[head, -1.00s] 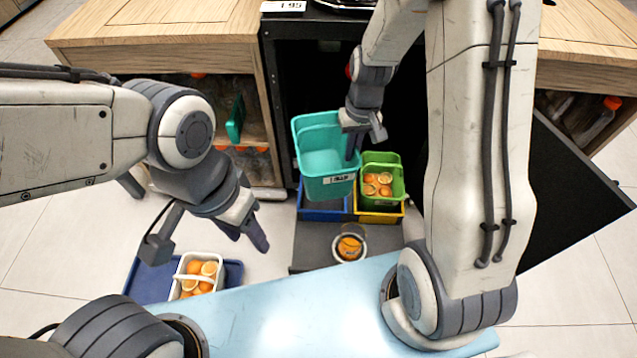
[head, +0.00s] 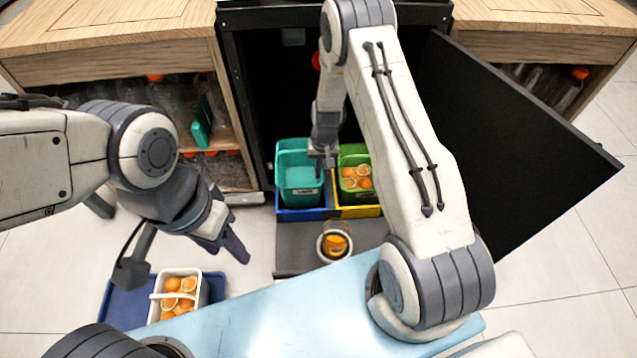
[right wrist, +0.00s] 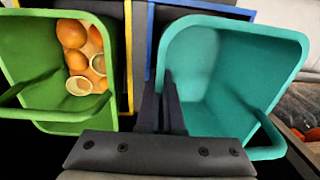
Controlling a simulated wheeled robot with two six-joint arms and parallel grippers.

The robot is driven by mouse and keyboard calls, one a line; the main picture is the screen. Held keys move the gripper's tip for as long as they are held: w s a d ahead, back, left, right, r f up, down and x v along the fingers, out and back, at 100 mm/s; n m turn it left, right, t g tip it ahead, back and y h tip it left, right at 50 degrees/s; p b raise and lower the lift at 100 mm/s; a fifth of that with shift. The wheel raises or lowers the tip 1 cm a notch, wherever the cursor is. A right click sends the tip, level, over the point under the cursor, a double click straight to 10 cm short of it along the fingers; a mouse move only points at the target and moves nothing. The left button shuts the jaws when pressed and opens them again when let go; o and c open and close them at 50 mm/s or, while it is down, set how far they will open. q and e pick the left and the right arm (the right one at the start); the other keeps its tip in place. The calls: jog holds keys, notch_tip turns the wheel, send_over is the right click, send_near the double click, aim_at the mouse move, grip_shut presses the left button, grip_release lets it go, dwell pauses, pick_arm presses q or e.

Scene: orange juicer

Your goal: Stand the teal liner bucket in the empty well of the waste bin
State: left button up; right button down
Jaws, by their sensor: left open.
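The teal liner bucket (head: 300,193) is upright at the blue well (head: 301,214) of the waste bin, its lower part hidden behind the blue rim. It also shows in the right wrist view (right wrist: 225,75). My right gripper (head: 324,160) is shut on the bucket's wall on the side towards the green bucket; in the right wrist view one finger (right wrist: 160,112) is inside and one outside. Whether the bucket's base rests on the well floor is hidden. My left gripper (head: 228,247) is open and empty, left of the bin.
A green bucket (head: 354,158) with orange halves stands in the yellow well (head: 360,211). A juice container (head: 335,242) stands in front of the bin. A white basket of oranges (head: 179,296) sits on a blue tray (head: 128,305). The black cabinet door (head: 520,150) stands open at right.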

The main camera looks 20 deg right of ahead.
notch_tip(320, 180, down, 4)
jog(key=shift+f+b, duration=0.1)
jog(key=shift+b, duration=0.75)
jog(key=shift+f, duration=0.1)
jog(key=c, duration=1.5)
grip_release()
jog(key=shift+f, duration=0.1)
jog(key=o, duration=0.4)
